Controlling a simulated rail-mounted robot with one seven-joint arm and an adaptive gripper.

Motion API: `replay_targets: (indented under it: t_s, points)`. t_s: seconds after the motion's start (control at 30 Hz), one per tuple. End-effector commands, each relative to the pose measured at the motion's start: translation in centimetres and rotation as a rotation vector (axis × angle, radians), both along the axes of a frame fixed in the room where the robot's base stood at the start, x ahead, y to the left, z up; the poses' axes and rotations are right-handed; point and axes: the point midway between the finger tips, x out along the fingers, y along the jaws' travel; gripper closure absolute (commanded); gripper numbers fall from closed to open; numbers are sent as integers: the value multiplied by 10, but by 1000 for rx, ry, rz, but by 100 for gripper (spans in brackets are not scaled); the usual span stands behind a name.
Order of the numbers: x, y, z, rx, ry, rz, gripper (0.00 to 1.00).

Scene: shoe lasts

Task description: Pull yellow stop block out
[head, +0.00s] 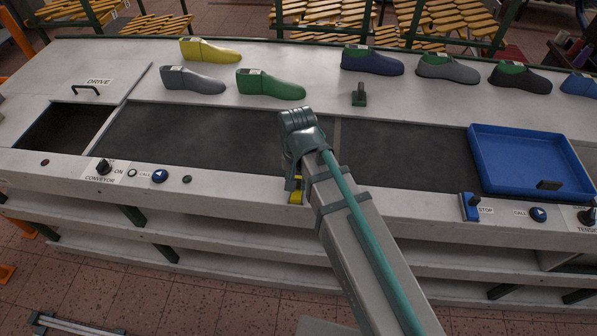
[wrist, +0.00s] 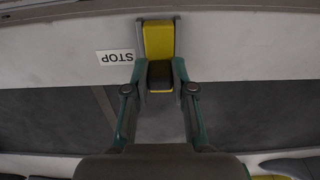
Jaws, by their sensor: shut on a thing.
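The yellow stop block (head: 296,197) sits at the front edge of the conveyor bench, mostly hidden by my arm in the head view. In the wrist view the yellow stop block (wrist: 158,40) lies in a grey metal holder beside a STOP label (wrist: 115,57), with a dark grip at its near end. My gripper (wrist: 160,76) has its two fingers on either side of that dark grip and is shut on it. In the head view my gripper (head: 294,184) is low over the front edge, partly hidden by my own arm.
A blue stop block (head: 470,207) is on the front edge to the right. A blue tray (head: 478,160) stands on the dark belt (head: 400,152). The belt left of my arm is clear.

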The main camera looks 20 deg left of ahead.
Motion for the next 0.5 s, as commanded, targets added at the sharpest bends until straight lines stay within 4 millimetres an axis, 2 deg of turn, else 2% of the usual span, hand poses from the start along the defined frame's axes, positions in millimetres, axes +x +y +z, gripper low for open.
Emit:
replay_targets:
  t_s: [0.17,0.2,0.33,0.5]
  points:
    - [-4,-1,-1,-3,13,1,100]
    - [-4,-1,-1,-3,14,1,71]
    - [-3,-1,-1,-3,12,0,50]
    - [-2,-1,-1,-1,10,0,50]
